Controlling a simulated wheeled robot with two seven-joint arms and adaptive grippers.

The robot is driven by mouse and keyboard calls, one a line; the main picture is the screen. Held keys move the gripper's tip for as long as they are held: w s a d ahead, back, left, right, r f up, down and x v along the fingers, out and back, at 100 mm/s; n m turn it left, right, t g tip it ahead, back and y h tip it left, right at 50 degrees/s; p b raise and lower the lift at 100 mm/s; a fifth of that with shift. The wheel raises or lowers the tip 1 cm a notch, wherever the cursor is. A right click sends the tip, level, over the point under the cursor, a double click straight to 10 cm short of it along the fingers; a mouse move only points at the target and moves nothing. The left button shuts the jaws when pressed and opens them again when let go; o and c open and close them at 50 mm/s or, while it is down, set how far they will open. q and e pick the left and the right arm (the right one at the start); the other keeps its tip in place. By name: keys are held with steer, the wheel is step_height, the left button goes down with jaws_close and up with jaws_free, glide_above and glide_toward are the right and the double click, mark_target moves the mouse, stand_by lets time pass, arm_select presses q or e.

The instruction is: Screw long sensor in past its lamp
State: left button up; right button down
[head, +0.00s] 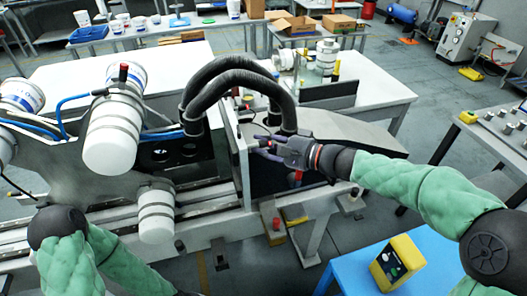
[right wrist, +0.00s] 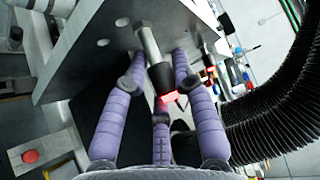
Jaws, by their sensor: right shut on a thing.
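The long sensor (right wrist: 149,44) shows in the right wrist view as a metal barrel standing out from a grey plate (right wrist: 85,50). Its near part is black, and a red lamp (right wrist: 172,97) glows at that end. My right gripper (right wrist: 158,78) is shut around the sensor with its purple fingers, and the black part lies between them. In the head view, my right gripper (head: 263,147) is at the upright plate (head: 239,150); the sensor is too small there to tell apart. My left gripper is not in view; only its green arm shows at lower left.
Black corrugated hoses (head: 225,75) arch close above my right gripper, and one (right wrist: 275,110) fills the right of the wrist view. A second black-capped fitting (right wrist: 226,22) sits beside the sensor. A yellow device (head: 397,262) stands on a blue table (head: 350,270) below my right arm.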

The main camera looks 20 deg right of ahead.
steer(key=shift+w+d+r+t, duration=0.15)
steer(key=shift+d+r+t, duration=0.15)
steer(key=shift+r, duration=0.25)
steer(key=c, duration=1.1)
jaws_free()
steer(key=shift+f, duration=0.2)
steer(key=shift+a+f, duration=0.1)
steer(key=v, duration=1.2)
